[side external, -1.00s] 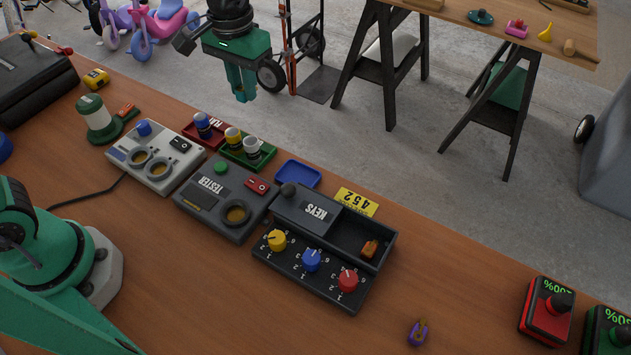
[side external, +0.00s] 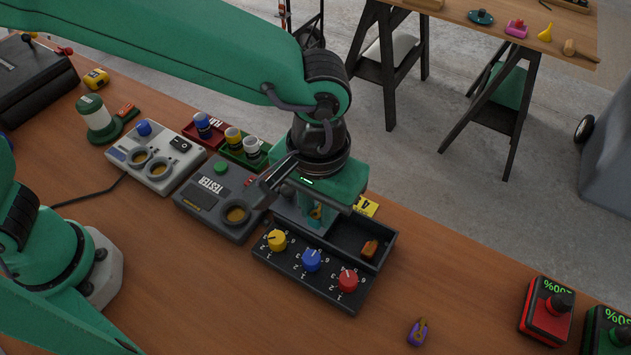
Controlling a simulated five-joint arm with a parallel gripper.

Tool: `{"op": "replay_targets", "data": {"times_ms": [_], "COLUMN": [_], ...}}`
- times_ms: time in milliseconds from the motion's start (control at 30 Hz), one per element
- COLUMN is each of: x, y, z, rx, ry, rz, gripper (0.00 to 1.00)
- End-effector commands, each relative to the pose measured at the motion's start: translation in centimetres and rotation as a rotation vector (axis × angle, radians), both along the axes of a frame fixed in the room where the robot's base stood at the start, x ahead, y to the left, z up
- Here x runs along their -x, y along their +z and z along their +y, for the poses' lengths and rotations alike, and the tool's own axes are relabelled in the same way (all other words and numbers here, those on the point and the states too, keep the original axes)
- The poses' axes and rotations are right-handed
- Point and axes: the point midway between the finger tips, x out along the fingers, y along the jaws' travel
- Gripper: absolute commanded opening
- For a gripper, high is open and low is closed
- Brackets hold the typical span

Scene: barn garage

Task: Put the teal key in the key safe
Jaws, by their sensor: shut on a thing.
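The key safe (side external: 345,242) is a dark box marked KEYS with its right part open. An orange key (side external: 370,249) lies in that open part. Yellow (side external: 277,240), blue (side external: 312,260) and red (side external: 348,280) dials sit on its front panel. My gripper (side external: 315,215) points down over the safe, in front of its lid area, and hides most of the lid. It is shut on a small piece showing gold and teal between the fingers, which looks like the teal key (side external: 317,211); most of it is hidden. I cannot tell whether it touches the safe.
A purple key (side external: 418,332) lies on the table in front of the safe. The grey tester (side external: 208,208) stands close on the left, with red and green trays (side external: 233,155) of cups behind. Red (side external: 547,310) and green button boxes stand at the right.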

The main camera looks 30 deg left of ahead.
Motion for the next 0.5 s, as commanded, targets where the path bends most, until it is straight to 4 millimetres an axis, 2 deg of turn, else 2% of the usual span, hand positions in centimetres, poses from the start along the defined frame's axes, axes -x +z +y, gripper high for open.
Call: {"op": "replay_targets", "data": {"times_ms": [33,200,333,500], "x": [1.1,3.9,5.3,5.9], "y": [-0.2,-0.5,-0.7,-0.8], "z": [-1.0,-3.1,-4.1,-4.5], "rx": [-0.001,0.000,0.001,0.001], "ry": [-0.007,-0.004,-0.002,0.000], "rz": [0.000,0.000,0.000,-0.001], "gripper": [0.00,0.00,0.00,0.00]}}
